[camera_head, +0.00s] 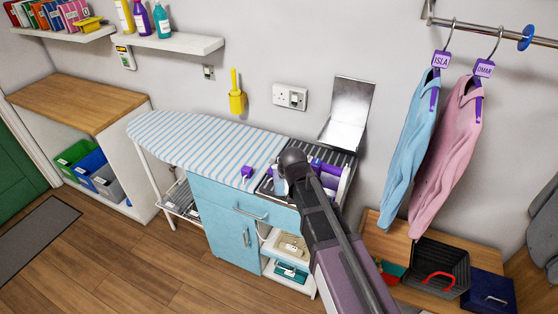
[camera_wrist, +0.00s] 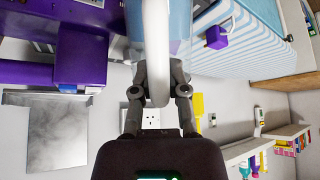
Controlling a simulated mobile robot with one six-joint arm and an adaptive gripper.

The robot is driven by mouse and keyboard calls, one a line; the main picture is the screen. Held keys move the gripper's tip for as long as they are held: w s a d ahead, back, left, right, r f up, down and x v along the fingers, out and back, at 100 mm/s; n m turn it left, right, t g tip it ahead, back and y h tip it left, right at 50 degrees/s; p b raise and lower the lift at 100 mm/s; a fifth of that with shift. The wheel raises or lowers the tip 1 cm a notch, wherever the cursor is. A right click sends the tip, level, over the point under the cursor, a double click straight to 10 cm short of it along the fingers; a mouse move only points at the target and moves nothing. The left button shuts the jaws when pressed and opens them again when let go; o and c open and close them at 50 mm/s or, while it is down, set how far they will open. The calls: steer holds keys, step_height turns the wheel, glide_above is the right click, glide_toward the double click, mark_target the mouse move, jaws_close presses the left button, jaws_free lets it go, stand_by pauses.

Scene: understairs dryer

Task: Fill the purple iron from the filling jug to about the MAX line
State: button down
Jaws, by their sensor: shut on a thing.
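My gripper (camera_head: 290,162) is over the dark ribbed right end of the ironing board. In the wrist view my gripper (camera_wrist: 160,92) is shut on the white handle of the filling jug (camera_wrist: 156,45). The jug's pale blue, see-through body shows behind the handle at the top edge, partly cut off. Its water level cannot be told. The purple iron (camera_head: 329,168) is just right of my gripper, partly hidden by my arm. In the wrist view the purple iron (camera_wrist: 82,45) fills the upper left, apart from my fingers. Its filling opening and MAX line cannot be made out.
A small purple block (camera_head: 247,172) lies on the striped ironing board (camera_head: 190,140). A raised metal panel (camera_head: 347,112) stands behind the iron. A yellow holder (camera_head: 236,98) and a socket (camera_head: 290,97) are on the wall. Shirts (camera_head: 412,145) hang at the right.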

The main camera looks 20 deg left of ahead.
steer(key=shift+r, duration=0.15)
step_height(320, 180, up, 6)
steer(key=p, duration=0.6)
stand_by(0.4)
steer(key=shift+f, duration=0.2)
steer(key=shift+s+d+t+y+b, duration=0.15)
steer(key=shift+t+y+b, duration=0.15)
steer(key=shift+t+b, duration=0.3)
steer(key=t+y+b, duration=0.1)
steer(key=b, duration=0.1)
steer(key=r+t+y+b, duration=0.1)
steer(key=t+b, duration=0.1)
steer(key=shift+r+t+y+b, duration=0.3)
steer(key=shift+t+b, duration=0.35)
steer(key=shift+t, duration=0.15)
steer(key=shift+r, duration=0.25)
